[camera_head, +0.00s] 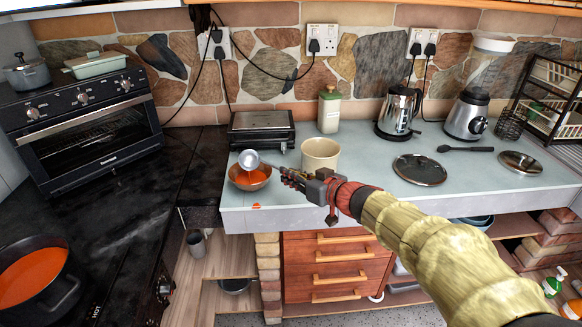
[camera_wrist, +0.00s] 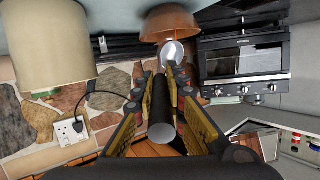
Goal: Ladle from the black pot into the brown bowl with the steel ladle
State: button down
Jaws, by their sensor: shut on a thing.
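The steel ladle (camera_head: 249,159) is in my gripper (camera_head: 291,178), which is shut on its handle. The wrist view shows the handle (camera_wrist: 162,118) between the fingers (camera_wrist: 166,82), with the ladle's head beyond them. The head is over the brown bowl (camera_head: 262,186), at its far rim in the head view; I cannot tell whether they touch. No orange liquid shows in the visible part of the ladle. The brown bowl stands on the pale counter and holds orange liquid. It also shows in the wrist view (camera_wrist: 170,22). The black pot (camera_head: 68,290), at lower left, holds orange liquid.
A cream container (camera_head: 320,150) stands close right of the bowl. A black grill (camera_head: 262,128) is behind it. Orange spots (camera_head: 256,206) mark the counter's front edge. A lid (camera_head: 420,170), a kettle (camera_head: 397,110) and a blender (camera_head: 467,115) are farther right. An oven (camera_head: 90,130) stands left.

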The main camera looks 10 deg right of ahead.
notch_tip(320, 180, down, 9)
jog(key=s+a+n+t+y, duration=0.1)
jog(key=s+t, duration=0.1)
jog(key=t, duration=0.3)
jog(key=shift+s+n, duration=0.3)
jog(key=shift+n, duration=0.1)
dwell(0.9)
notch_tip(320, 180, up, 5)
jog(key=shift+p, duration=0.55)
jog(key=shift+f+y, duration=0.1)
jog(key=shift+y, duration=0.2)
dwell(0.4)
